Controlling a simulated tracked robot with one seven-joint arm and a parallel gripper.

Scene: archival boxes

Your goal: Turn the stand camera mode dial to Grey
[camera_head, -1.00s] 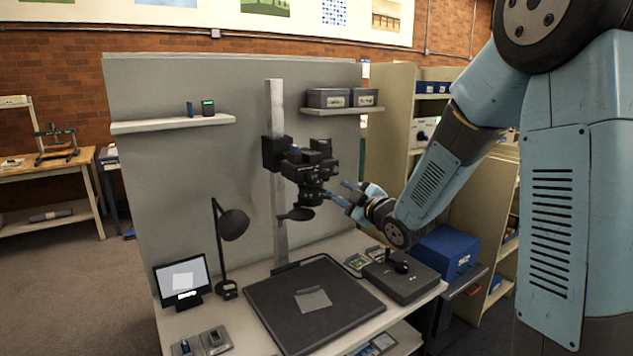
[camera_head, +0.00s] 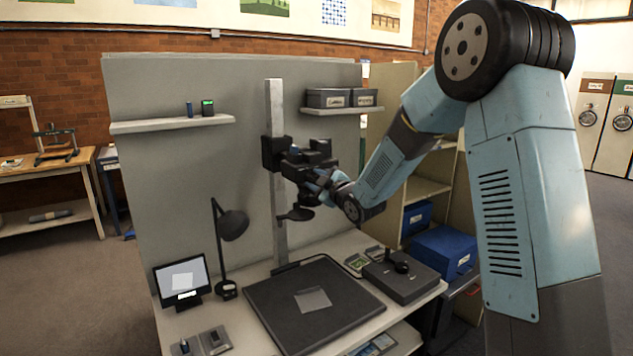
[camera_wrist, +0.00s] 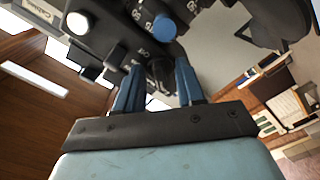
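The black stand camera (camera_head: 296,157) is mounted on a grey upright column above the copy stand. My gripper (camera_head: 316,184) is at the camera's lower right side and overlaps it in the head view. In the wrist view the camera's dark body (camera_wrist: 110,32) fills the upper left, with a blue round knob (camera_wrist: 163,28), a white round knob (camera_wrist: 77,22) and small white markings. My blue fingers (camera_wrist: 160,76) stand apart, with a dark rounded part between them. I cannot tell whether they touch it. The mode dial's setting is not readable.
Below are the dark baseboard (camera_head: 262,300) with a grey sheet (camera_head: 313,299), a desk lamp (camera_head: 232,223) and a small monitor (camera_head: 182,279). A dark box with a black knob (camera_head: 405,283) and a blue box (camera_head: 443,251) are at right. A shelf (camera_head: 342,110) holds grey boxes behind.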

